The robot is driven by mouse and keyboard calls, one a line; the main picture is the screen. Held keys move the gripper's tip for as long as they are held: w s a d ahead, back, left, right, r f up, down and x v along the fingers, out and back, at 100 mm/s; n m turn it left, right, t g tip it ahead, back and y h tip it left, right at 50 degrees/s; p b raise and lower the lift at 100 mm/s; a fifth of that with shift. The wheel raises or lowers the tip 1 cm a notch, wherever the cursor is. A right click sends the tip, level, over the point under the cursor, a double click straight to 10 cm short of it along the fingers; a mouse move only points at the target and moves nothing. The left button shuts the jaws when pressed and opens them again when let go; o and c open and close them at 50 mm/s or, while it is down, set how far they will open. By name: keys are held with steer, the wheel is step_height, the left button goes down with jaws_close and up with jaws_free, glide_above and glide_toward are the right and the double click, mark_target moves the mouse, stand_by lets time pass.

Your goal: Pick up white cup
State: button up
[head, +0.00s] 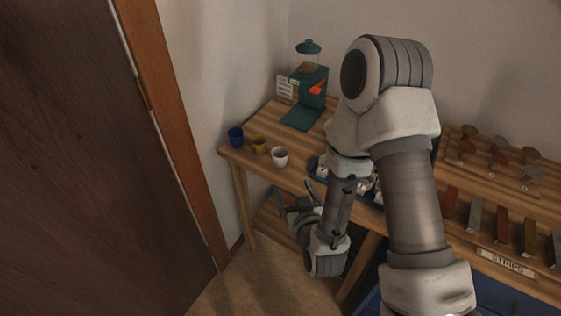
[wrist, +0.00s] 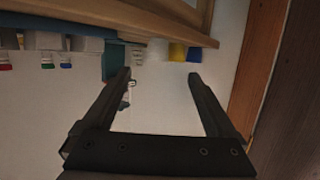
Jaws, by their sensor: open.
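The white cup (head: 280,157) stands upright on the wooden table near its front left edge. In the wrist view, where the scene appears upside down, the white cup (wrist: 157,50) is small and pale at the top, between and beyond the fingertips. My gripper (head: 292,190) is open and empty in front of the table edge, apart from the cup. Both fingers of my gripper (wrist: 160,75) show spread wide in the wrist view.
A yellow cup (head: 259,145) and a blue cup (head: 236,137) stand in a row left of the white cup. A teal machine (head: 310,88) stands behind. A tray, partly hidden by my arm, is to the right. A brown door (head: 80,150) is at left.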

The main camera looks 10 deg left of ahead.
mark_target(282, 162)
steer(key=b+x, duration=0.4)
steer(key=x, duration=0.7)
steer(key=shift+w+f+b, duration=0.1)
steer(key=shift+b, duration=0.25)
steer(key=shift+b+x, duration=0.35)
steer(key=shift+x, duration=2.25)
steer(key=shift+d, duration=0.15)
steer(key=shift+c, duration=0.4)
steer(key=c, duration=1.3)
